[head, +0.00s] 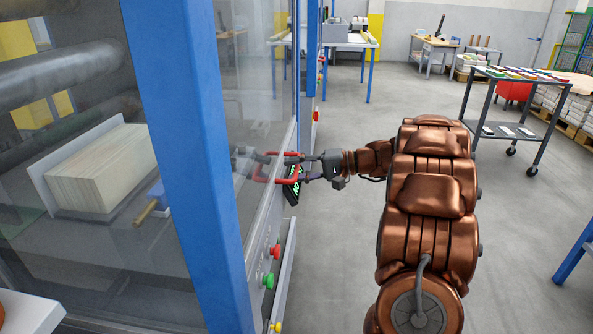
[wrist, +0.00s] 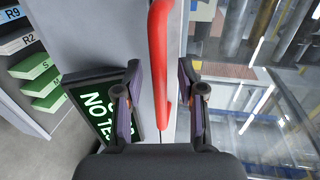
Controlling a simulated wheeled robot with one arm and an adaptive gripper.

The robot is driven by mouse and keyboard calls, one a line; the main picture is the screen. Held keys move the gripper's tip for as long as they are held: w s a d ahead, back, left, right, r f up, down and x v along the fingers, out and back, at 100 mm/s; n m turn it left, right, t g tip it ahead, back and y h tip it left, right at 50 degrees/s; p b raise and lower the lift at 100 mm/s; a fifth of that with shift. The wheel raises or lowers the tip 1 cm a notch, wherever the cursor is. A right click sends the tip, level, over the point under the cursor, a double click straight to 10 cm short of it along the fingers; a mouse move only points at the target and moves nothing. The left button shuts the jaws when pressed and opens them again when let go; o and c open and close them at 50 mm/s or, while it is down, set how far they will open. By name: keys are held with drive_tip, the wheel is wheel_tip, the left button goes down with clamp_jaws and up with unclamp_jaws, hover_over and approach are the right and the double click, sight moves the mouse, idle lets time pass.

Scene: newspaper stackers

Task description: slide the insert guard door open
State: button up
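The guard door (head: 262,120) is a clear panel in a pale frame on the machine's side, at the left in the head view. A red bar handle (head: 279,154) stands out from it. My gripper (head: 304,169) is at the handle, reaching in from the right. In the wrist view the red handle (wrist: 160,50) runs between the two fingers of my gripper (wrist: 159,92). The fingers are apart, one on each side of the bar, with visible gaps. I cannot tell how far along its track the door stands.
A dark sign with green letters (wrist: 97,112) hangs right beside the handle. Red (head: 276,251) and green (head: 268,281) buttons line the machine below. A blue post (head: 188,150) stands in front of the panel. A wheeled cart (head: 541,120) stands right; floor between is clear.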

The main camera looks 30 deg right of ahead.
clamp_jaws()
idle(0.7)
